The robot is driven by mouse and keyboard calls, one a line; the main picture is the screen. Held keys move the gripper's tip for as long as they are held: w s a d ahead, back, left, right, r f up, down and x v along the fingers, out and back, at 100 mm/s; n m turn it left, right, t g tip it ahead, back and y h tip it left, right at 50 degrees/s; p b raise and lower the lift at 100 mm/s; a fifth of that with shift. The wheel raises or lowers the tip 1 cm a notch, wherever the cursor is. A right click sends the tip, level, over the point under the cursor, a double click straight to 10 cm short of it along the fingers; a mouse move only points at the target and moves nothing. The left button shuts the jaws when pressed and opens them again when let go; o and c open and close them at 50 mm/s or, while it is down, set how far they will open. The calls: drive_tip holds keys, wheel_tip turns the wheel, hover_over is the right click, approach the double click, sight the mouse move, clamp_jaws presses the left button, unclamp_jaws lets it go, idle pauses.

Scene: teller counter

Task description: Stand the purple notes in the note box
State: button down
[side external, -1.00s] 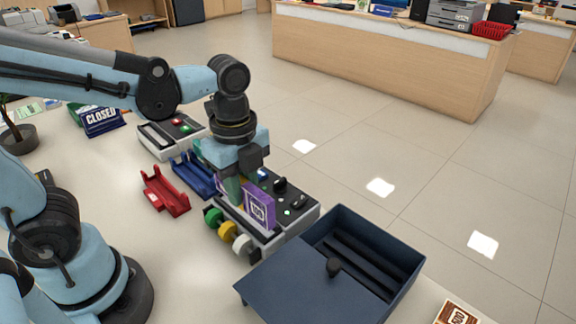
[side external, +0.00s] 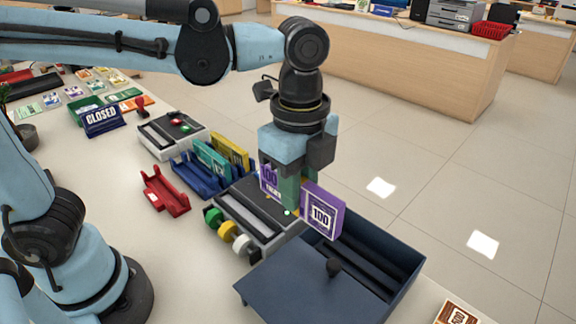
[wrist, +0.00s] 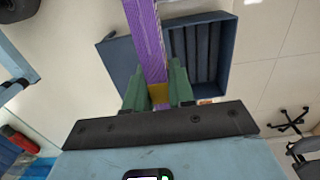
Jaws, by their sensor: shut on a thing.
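The purple notes (side external: 322,213), marked 100, stand upright on edge as a bundle. My gripper (side external: 290,192) is shut on them and holds them above the counter, between the grey machine and the note box. In the wrist view the purple notes (wrist: 147,38) stick out from between the green fingertips (wrist: 158,88), with a gold band at the grip. The dark blue note box (side external: 405,262) is open, with slots inside and its lid (side external: 290,285) lying to the near left. The box also shows in the wrist view (wrist: 232,55), partly behind the notes.
A grey machine (side external: 262,215) with coloured knobs stands left of the box. A blue rack (side external: 190,180) holds green and yellow notes; an empty red holder (side external: 165,192) is beside it. Brown notes (side external: 458,315) lie at the near right.

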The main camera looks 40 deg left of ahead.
drive_tip(key=w+d+f, duration=0.7)
drive_tip(key=w+f, duration=0.1)
drive_tip(key=w, duration=0.1)
drive_tip(key=shift+w+d, duration=0.35)
drive_tip(key=shift+d, duration=0.05)
drive_tip(key=shift+f, duration=0.15)
idle(1.0)
drive_tip(key=shift+f, duration=3.55)
drive_tip(key=c, duration=0.9)
unclamp_jaws()
